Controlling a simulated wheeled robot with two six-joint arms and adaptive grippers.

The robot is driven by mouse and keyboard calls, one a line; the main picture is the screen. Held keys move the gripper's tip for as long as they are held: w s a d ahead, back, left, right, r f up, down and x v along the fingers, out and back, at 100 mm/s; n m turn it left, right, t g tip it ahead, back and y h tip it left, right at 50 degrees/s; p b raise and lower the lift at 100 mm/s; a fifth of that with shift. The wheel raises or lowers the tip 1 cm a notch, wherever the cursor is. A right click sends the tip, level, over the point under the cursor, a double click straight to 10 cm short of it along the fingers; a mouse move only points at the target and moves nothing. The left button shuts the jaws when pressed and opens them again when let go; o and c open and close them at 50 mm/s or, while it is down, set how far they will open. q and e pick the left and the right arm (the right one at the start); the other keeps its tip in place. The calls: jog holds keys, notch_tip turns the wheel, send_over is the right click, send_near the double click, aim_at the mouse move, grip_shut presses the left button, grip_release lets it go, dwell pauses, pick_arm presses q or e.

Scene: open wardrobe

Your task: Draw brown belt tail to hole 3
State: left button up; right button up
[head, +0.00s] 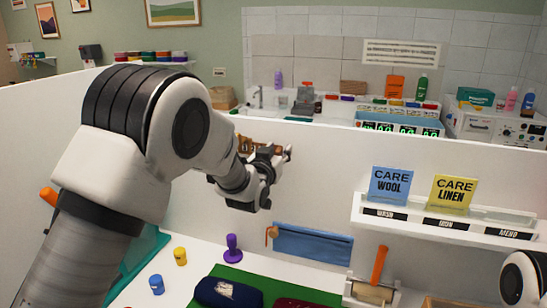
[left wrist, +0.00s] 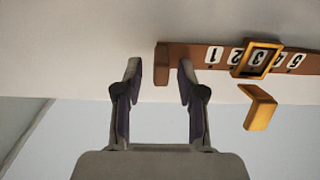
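The belt's left end has a short brown tab (left wrist: 162,66). My left gripper (left wrist: 160,72) is open, with one finger on each side of this tab and no clear contact. In the head view, a brown and gold part of the belt (head: 246,143) shows behind my left gripper (head: 279,165). My right gripper is out of view.
A shelf with a blue CARE WOOL card (head: 391,186) and a yellow CARE LINEN card (head: 453,194) is at right. A blue cloth (head: 312,243) hangs below. A purple peg (head: 233,248), green mat (head: 272,287) and orange-handled tool (head: 380,264) are low down.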

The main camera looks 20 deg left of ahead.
pick_arm(q)
jog(key=s, duration=1.1)
jog(key=shift+a, duration=0.15)
jog(key=shift+w+f, duration=0.1)
